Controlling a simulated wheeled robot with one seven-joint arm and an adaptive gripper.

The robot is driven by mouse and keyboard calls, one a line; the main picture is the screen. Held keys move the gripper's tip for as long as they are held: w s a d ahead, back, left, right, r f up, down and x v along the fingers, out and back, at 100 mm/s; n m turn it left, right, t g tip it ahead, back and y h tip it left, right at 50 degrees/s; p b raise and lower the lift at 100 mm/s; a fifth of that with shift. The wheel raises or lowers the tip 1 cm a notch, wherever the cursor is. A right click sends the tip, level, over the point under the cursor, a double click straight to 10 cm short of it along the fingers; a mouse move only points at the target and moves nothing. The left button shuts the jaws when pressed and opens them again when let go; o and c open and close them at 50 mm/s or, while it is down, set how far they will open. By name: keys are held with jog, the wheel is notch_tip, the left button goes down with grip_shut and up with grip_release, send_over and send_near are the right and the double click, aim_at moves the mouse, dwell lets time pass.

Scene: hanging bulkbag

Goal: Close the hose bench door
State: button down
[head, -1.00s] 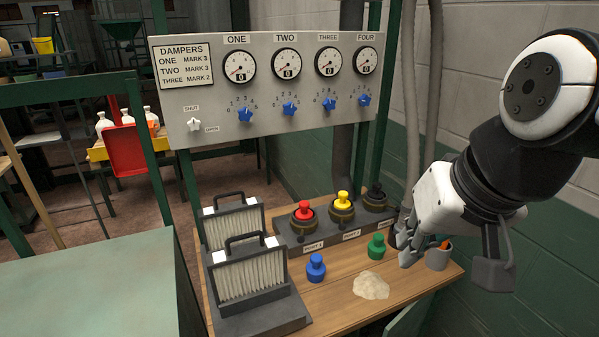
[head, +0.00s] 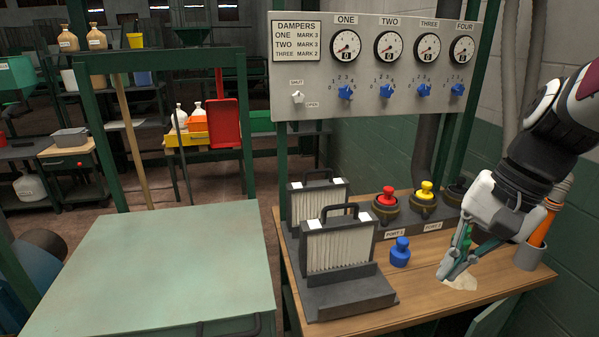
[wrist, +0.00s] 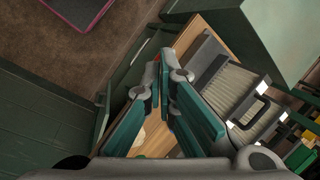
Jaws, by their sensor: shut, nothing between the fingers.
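The hose bench is the wooden bench (head: 430,275) on the right of the head view. A green panel (head: 493,318), which looks like its door, stands out below the front edge, swung open; most of it is cut off by the frame. In the wrist view a green panel (wrist: 128,82) that seems to be this door stands left of the bench top. My gripper (head: 450,272) is shut and empty in front of the pale heap (head: 461,283), appearing above the bench's front right part. It also shows in the wrist view (wrist: 165,75), apart from the panel.
On the bench are filters in a dark rack (head: 340,250), a blue knobbed plug (head: 400,252), red (head: 387,200) and yellow (head: 425,195) plugs, and a grey cup (head: 528,255). A green cabinet (head: 150,270) stands left. The wall (head: 570,220) is close on the right.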

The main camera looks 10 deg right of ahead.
jog(key=w+d+f+m+t+y+b, duration=0.25)
jog(key=d+f+m+b, duration=0.45)
jog(key=f, duration=0.4)
jog(key=w+d+f+m+t+y+b, duration=0.2)
jog(key=w+d+f+m+y+b, duration=0.2)
jog(key=d+f, duration=0.55)
jog(key=s+d+f+m+t+b, duration=0.3)
jog(key=d+f+m+t+b, duration=0.2)
jog(key=d+f, duration=0.45)
jog(key=m+t+h+b, duration=0.4)
jog(key=m+t+b, duration=0.1)
jog(key=m+t, duration=0.15)
send_near(474, 334)
jog(key=shift+m, duration=0.25)
jog(key=b+x, duration=0.2)
jog(key=x, duration=0.4)
jog(key=shift+w+a+r, duration=0.1)
jog(key=shift+w, duration=0.4)
jog(key=p+x, duration=0.1)
jog(key=x, duration=0.8)
